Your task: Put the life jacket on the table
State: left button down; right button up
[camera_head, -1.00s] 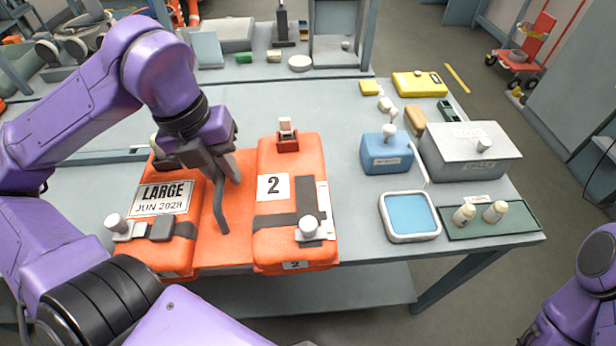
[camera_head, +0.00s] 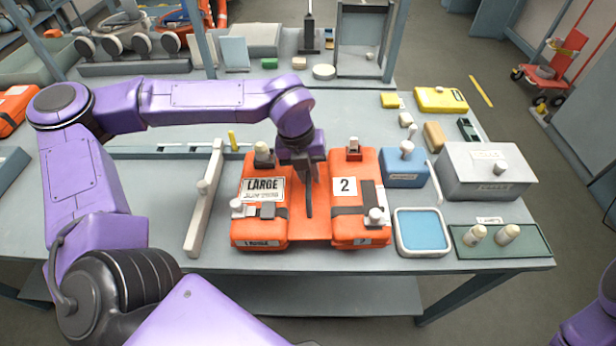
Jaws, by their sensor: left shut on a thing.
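The life jacket (camera_head: 357,217) is orange, with two thick halves joined by a flat middle, a "LARGE" label on the left half and a "2" on the right half. It lies over the front part of the grey table (camera_head: 340,100), left of the blue-topped tray. My left gripper (camera_head: 308,205) points down at the jacket's middle and is shut on it; the exact grip is partly hidden by the fingers. Only a purple part of my right arm shows at the lower right edge; its gripper is out of view.
Right of the jacket are a blue-topped tray (camera_head: 422,232), a blue box (camera_head: 404,167), a grey box (camera_head: 487,172) and a green mat (camera_head: 526,243) with two small bottles. Another orange item (camera_head: 14,108) lies at the far left.

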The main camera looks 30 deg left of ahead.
aim_at(298, 187)
pick_arm(q)
notch_tip(298, 187, down, 3)
jog(key=shift+r, duration=0.1)
jog(key=c, duration=1)
grip_release()
jog(key=shift+s, duration=0.1)
jog(key=shift+c, duration=0.2)
jog(key=shift+r, duration=0.15)
notch_tip(298, 187, up, 12)
jog(key=s+a+b, duration=0.1)
jog(key=a, duration=0.1)
jog(key=shift+f, duration=0.2)
jog(key=shift+s+f, duration=0.1)
